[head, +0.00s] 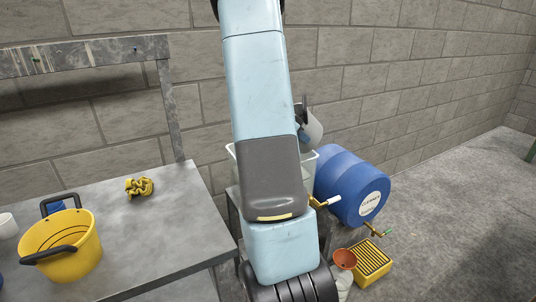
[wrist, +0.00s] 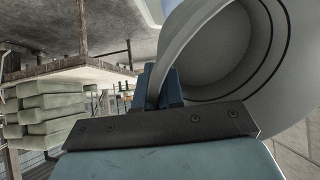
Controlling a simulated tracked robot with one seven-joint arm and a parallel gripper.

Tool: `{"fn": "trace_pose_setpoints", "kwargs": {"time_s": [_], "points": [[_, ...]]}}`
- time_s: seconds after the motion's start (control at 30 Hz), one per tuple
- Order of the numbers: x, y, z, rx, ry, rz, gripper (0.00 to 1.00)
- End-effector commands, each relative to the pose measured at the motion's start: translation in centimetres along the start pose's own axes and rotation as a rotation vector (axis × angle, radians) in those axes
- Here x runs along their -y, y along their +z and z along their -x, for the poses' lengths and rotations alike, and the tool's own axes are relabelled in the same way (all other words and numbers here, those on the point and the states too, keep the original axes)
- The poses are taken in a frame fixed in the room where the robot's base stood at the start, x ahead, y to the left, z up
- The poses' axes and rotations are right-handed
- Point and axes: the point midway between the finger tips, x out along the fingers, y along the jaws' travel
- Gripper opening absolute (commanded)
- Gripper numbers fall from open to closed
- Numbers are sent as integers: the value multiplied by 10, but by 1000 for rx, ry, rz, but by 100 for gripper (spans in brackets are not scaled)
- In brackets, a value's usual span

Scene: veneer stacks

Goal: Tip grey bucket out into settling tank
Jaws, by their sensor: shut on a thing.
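The grey bucket (head: 314,128) shows in the head view just right of my arm, tilted and held above the settling tank (head: 310,160). The tank is a pale, clear-walled box against the wall, mostly hidden behind my arm. In the wrist view the bucket (wrist: 226,45) fills the upper right, with its open mouth and grey inside in sight. I see no contents in the part that shows. My gripper (wrist: 166,88) is shut on the bucket's rim. In the head view my arm hides most of the gripper, and no pouring stream is visible.
A blue drum (head: 350,186) with a tap lies right of the tank. An orange funnel (head: 344,259) and a yellow crate (head: 371,262) are on the floor. The metal table (head: 150,235) at left bears a yellow bucket (head: 65,248) and a yellow object (head: 139,187).

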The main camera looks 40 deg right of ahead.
Motion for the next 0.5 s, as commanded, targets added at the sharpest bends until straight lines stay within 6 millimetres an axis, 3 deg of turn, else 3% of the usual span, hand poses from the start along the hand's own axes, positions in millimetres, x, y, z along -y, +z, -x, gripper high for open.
{"fn": "trace_pose_setpoints", "kwargs": {"time_s": [0.5], "points": [[-3, -12, -10, 218, -23, -32, 0]]}}
